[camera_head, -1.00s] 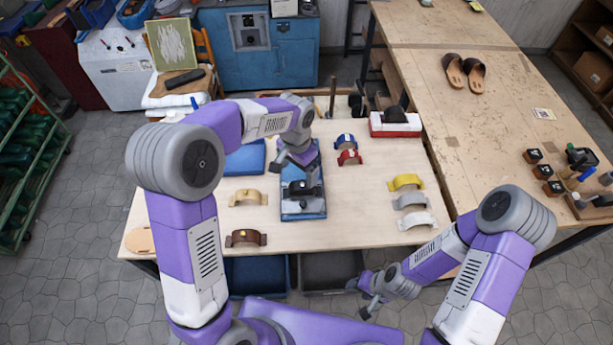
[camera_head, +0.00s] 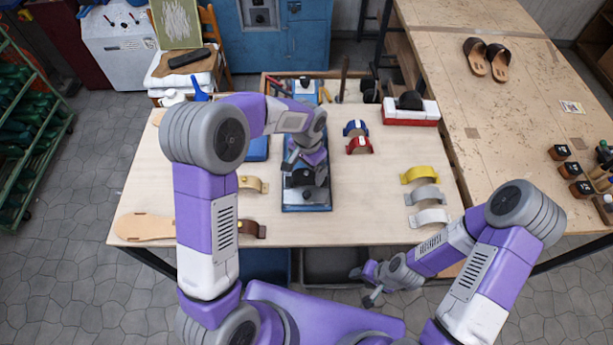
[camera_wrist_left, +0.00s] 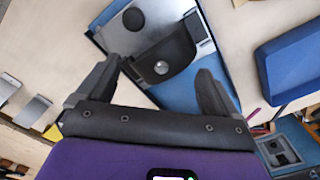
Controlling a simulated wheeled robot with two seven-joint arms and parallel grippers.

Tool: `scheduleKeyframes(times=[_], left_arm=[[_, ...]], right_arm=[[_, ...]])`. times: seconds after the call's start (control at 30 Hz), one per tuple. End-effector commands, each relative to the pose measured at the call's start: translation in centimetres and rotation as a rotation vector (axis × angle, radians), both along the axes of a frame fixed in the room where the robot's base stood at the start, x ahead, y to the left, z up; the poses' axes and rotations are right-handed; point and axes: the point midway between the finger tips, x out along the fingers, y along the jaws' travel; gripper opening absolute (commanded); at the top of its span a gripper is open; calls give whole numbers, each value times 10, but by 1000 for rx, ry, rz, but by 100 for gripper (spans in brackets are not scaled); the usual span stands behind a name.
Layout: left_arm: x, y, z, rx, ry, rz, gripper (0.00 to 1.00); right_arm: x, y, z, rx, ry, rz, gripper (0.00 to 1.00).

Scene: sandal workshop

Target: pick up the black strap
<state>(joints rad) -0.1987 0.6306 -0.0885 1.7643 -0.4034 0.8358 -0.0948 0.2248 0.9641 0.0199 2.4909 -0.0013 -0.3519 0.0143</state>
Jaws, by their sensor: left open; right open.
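The black strap (camera_head: 300,180) lies arched on a metal plate in the blue tray (camera_head: 307,209) near the middle of the table. In the left wrist view the strap (camera_wrist_left: 165,58) shows a round silver stud. My left gripper (camera_head: 305,168) is over the tray, open and empty. In the left wrist view my left gripper (camera_wrist_left: 160,72) has its fingers spread, with the strap just ahead of and between the tips. I cannot tell if they touch. My right gripper (camera_head: 363,286) is open and empty at the front of the table.
Yellow (camera_head: 419,174), grey (camera_head: 424,195) and white (camera_head: 430,217) straps sit to the right. Blue (camera_head: 355,128) and red (camera_head: 359,145) straps are behind. Tan (camera_head: 254,184) and brown (camera_head: 251,229) straps are at left, partly hidden by my arm. A blue block (camera_wrist_left: 290,65) lies beside the tray.

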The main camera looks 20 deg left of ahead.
Motion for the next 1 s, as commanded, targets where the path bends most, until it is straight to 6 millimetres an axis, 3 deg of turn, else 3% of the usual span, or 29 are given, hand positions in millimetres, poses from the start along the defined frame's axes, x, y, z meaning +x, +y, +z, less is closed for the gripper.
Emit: scheduleKeyframes(times=[0.1, 0.33, 0.67, 1.0], left_arm=[[0, 0, -11, 0, 0, 1, 94], [0, 0, -12, 0, 0, 1, 94], [0, 0, -12, -1, 0, 1, 46], [-2, 0, -13, -1, 5, 2, 45]], right_arm=[[0, 0, 0, 0, 0, 0, 50], [0, 0, 0, 0, 0, 0, 50], [0, 0, 0, 0, 0, 0, 50], [0, 0, -1, 0, 0, 0, 50]])
